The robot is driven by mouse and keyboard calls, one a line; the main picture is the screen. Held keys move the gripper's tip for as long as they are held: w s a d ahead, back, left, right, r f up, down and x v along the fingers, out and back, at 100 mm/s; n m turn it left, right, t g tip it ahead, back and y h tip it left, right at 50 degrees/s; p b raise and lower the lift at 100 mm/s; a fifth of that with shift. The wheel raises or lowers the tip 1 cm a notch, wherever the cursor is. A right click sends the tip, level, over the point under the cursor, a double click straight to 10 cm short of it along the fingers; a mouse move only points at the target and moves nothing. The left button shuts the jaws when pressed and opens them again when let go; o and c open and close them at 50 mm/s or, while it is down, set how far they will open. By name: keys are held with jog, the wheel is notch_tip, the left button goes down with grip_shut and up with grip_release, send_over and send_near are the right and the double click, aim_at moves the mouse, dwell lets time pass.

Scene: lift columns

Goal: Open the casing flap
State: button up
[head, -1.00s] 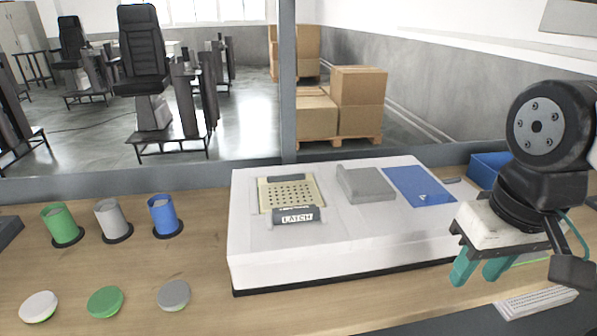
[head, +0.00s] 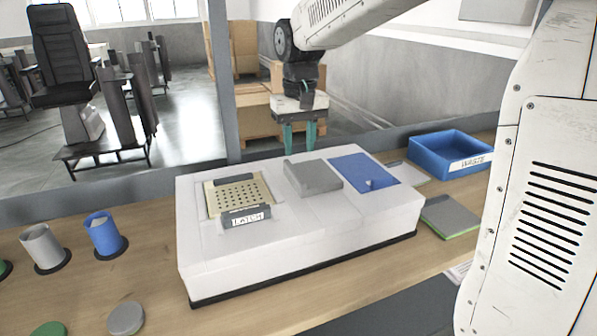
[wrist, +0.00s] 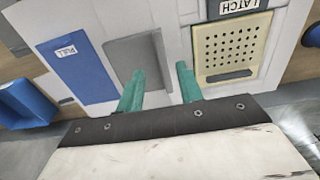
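The white casing (head: 290,235) sits on the wooden bench. On its top, from left to right, are a beige perforated panel (head: 240,194) with a dark "LATCH" bar (head: 246,216) along its front edge, a raised grey block (head: 313,177) and a flat blue panel (head: 362,172). The wrist view shows the blue panel (wrist: 68,68) with a "PULL" label, the grey block (wrist: 138,62) and the perforated panel (wrist: 228,48). None of them looks lifted. My gripper (head: 299,143) is open and empty, pointing down near the casing's back edge behind the grey block, apart from it.
A blue waste bin (head: 450,160) stands at the back right, with a grey-green flat piece (head: 449,217) before it. Grey (head: 43,247) and blue (head: 103,234) cups stand left of the casing, with round discs (head: 125,318) nearer the front. A dark rail edges the bench's back.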

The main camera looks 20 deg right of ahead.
aim_at(299, 176)
notch_tip(299, 176, down, 8)
jog(key=shift+w+r, duration=0.1)
jog(key=shift+w, duration=0.05)
dwell(0.3)
grip_shut()
